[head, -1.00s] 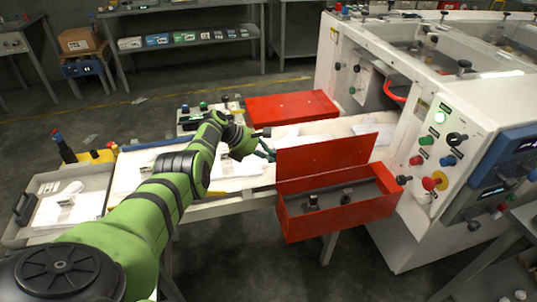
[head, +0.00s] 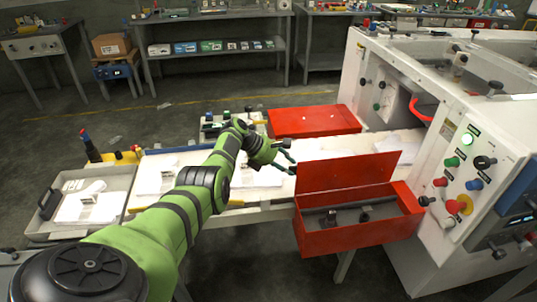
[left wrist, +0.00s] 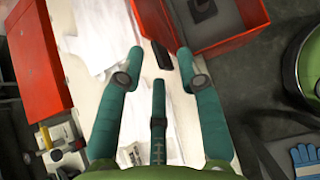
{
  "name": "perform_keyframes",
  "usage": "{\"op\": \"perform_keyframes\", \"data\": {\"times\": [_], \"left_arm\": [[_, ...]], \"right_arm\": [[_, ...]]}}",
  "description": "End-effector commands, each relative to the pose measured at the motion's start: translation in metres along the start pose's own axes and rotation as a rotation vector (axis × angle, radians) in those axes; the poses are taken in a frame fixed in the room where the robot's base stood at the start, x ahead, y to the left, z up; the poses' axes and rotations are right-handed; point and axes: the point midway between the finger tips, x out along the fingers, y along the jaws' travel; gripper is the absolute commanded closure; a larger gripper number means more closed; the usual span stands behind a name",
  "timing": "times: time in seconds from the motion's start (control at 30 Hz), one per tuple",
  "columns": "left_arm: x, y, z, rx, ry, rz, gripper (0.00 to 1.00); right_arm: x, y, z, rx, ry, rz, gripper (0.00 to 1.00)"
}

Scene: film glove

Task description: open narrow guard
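In the head view a red guard panel (head: 345,171) stands upright at the back of an open red box (head: 345,236) on the near side of the conveyor. A second red guard (head: 313,121) lies flat on the far side. I cannot tell which is the narrow one. My left gripper (head: 288,157) is just left of the upright panel, above the white bed. In the left wrist view its teal fingers (left wrist: 158,72) are spread and empty. A dark block, perhaps a handle (left wrist: 161,54), lies just beyond them, beside the red box (left wrist: 212,22). My right gripper is out of view.
The white machine (head: 455,140) with buttons stands at the right. A grey tray (head: 122,183) with white film stands at the left. White sheets (head: 258,176) lie on the bed. A blue glove (left wrist: 304,161) shows in the left wrist view.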

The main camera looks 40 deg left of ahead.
Motion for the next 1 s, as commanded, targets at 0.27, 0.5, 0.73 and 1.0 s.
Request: {"op": "perform_keyframes", "data": {"times": [0.27, 0.5, 0.73, 1.0], "left_arm": [[-0.034, 0.000, -0.001, 0.002, 0.003, 0.004, 0.64], [-0.081, 0.000, -0.001, 0.002, 0.002, 0.004, 0.64], [-0.106, -0.001, -0.001, 0.000, 0.003, 0.001, 0.64], [-0.110, -0.001, 0.000, -0.001, 0.002, 0.000, 0.64]], "right_arm": [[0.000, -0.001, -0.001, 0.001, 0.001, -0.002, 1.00], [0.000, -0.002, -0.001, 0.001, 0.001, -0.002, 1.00], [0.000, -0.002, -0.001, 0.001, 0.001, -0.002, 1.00], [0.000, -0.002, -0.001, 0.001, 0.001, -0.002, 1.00]]}}
